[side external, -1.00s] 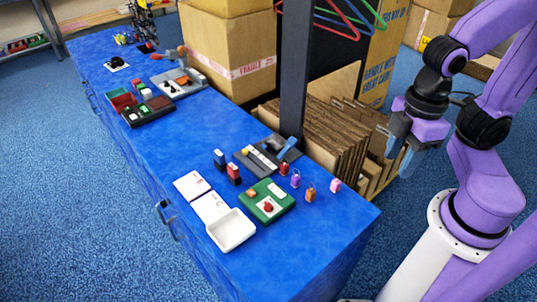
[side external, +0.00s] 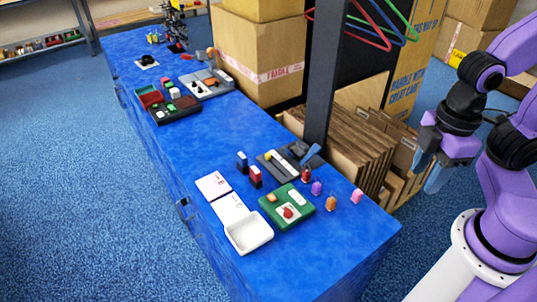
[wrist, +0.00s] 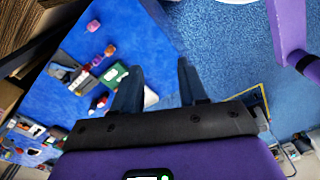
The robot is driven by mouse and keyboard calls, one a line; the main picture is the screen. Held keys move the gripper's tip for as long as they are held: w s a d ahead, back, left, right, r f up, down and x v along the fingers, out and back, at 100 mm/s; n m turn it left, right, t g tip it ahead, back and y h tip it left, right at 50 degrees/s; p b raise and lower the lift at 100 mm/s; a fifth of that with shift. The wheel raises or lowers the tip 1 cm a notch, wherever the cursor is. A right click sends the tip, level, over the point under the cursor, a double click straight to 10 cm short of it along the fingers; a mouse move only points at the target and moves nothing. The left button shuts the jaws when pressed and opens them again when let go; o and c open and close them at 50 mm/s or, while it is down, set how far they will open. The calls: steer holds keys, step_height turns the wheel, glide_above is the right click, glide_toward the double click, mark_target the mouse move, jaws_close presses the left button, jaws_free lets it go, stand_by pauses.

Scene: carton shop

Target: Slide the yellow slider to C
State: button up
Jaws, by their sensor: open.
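A small yellow piece, apparently the yellow slider (side external: 268,156), sits at the left part of a dark grey panel (side external: 284,174) on the blue table. My gripper (side external: 430,172) is open and empty, off the table's right side, well away from the panel. In the wrist view my open fingers (wrist: 160,82) point toward the table edge. The panel (wrist: 63,66) shows there small, at the left.
A green board with a red knob (side external: 288,212), a white tray (side external: 249,232) and several small coloured pieces stand near the panel. A dark post (side external: 322,85) and upright cardboard sheets (side external: 350,140) stand behind it. The table's near right corner (side external: 365,240) is bare.

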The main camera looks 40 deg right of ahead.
steer(key=shift+o, duration=0.4)
steer(key=m+t, duration=0.4)
steer(key=m, duration=0.9)
glide_above(268, 154)
steer(key=s, duration=0.7)
step_height(268, 154, down, 14)
steer(key=f, duration=0.1)
steer(key=x, duration=1.6)
steer(key=shift+w+d+f, duration=0.1)
steer(key=shift+w+d, duration=0.15)
steer(key=shift+w, duration=0.05)
jaws_close()
